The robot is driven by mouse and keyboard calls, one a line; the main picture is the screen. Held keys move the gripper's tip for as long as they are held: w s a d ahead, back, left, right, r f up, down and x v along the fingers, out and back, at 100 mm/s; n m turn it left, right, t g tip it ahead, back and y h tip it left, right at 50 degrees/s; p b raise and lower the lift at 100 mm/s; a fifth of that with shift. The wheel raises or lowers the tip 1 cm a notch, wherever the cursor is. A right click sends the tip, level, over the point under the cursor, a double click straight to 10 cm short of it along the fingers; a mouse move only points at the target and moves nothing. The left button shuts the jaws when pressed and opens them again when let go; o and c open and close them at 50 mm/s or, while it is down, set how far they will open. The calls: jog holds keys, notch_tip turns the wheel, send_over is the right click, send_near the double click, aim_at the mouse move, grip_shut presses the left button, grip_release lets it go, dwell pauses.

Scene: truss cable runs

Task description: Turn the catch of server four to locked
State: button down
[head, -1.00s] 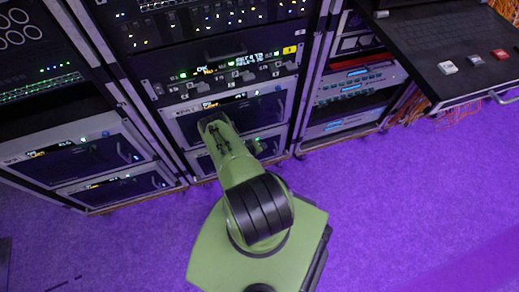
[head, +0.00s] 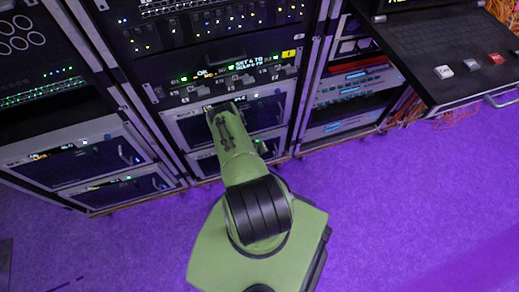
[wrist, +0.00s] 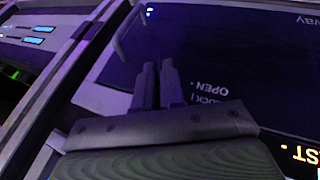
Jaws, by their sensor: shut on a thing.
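The server (head: 265,112) in front of my arm is a silver-framed unit with a dark front, in the middle rack of the head view. Its dark face (wrist: 225,48) fills the right of the wrist view. My gripper (wrist: 158,68) has its two dark fingers close together at this face, shut on the catch. The catch is hidden by the fingers. The printed words LOCK and OPEN (wrist: 220,92) appear upside down just right of the fingers. In the head view my green arm hides the gripper. The catch's exact angle cannot be seen.
A panel with a small lit display (head: 245,68) sits above the server. A similar server (head: 85,160) is in the left rack. A black console shelf (head: 450,55) with coloured buttons juts out at right. The purple floor (head: 400,210) is clear.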

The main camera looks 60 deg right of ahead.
jog(key=shift+s+d+r+m+t+y, duration=0.1)
jog(key=shift+d+m+t+y, duration=0.05)
jog(key=shift+t+y, duration=0.35)
jog(key=shift+s+d+m+t+y, duration=0.1)
jog(key=shift+d+m+t+y, duration=0.05)
jog(key=shift+t+y, duration=0.3)
jog(key=shift+s+t+y+b, duration=0.1)
jog(key=shift+t+y+b, duration=0.45)
jog(key=shift+y+b, duration=0.1)
jog(key=c, duration=1.2)
grip_release()
jog(key=shift+c, duration=0.2)
jog(key=p+v, duration=0.7)
jog(key=v, duration=0.8)
jog(key=shift+s+r, duration=0.3)
jog(key=shift+r, duration=0.1)
